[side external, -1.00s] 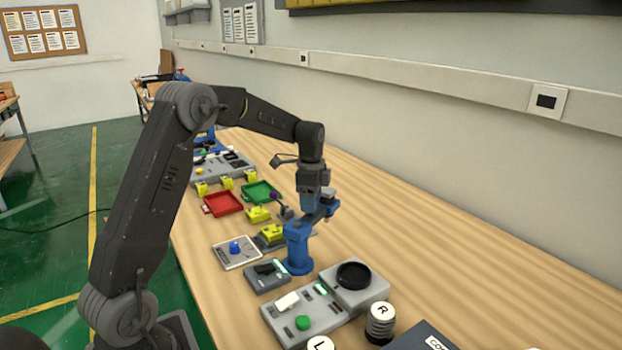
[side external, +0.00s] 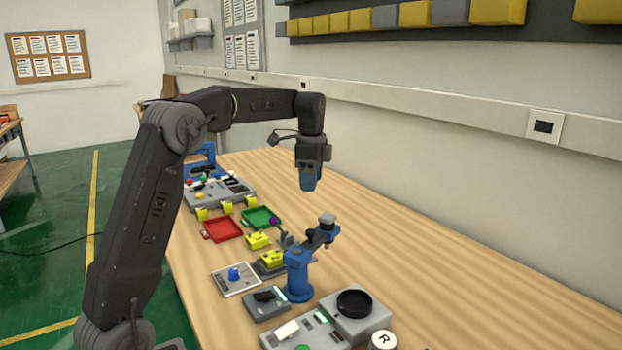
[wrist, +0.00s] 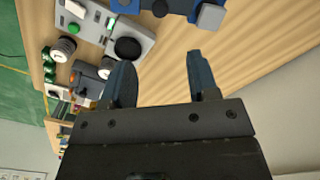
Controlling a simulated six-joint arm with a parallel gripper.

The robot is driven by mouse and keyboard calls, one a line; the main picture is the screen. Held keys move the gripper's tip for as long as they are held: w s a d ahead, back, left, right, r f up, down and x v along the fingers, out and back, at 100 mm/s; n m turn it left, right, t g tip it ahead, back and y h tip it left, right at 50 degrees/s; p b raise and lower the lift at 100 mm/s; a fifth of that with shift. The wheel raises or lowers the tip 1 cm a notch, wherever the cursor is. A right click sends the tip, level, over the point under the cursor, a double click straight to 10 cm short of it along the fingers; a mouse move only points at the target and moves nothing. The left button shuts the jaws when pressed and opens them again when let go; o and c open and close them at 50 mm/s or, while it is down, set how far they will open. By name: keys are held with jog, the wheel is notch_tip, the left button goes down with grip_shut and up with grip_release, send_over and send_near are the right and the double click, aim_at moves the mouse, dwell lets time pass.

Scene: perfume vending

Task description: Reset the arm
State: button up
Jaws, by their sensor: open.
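My gripper (side external: 309,181) hangs above the wooden bench, pointing down, over and a little behind the blue post fixture (side external: 298,270). In the wrist view my gripper (wrist: 160,85) shows two blue fingers spread apart with nothing between them but bare wood behind. The blue fixture stands upright with a grey-topped arm, and its blue and grey top (wrist: 209,16) shows at the wrist view's top edge. A clear gap lies between my fingertips and the fixture in the side view.
A grey box with a round black dish (side external: 354,303) stands in front of the fixture. A red tray (side external: 222,229) and a green tray (side external: 261,217) lie behind it, with several yellow blocks nearby. The bench's right side (side external: 430,260) is clear.

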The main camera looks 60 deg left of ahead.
jog(key=s+d+r+n+t, duration=0.3)
jog(key=s+d+r+n, duration=0.1)
jog(key=s+d, duration=0.75)
jog(key=s+d+f+n+t, duration=0.2)
jog(key=s+d+f+n, duration=0.3)
jog(key=s+d, duration=0.6)
jog(key=s+f, duration=0.1)
jog(key=s, duration=0.2)
jog(key=shift+f+t, duration=0.2)
jog(key=shift+t, duration=0.1)
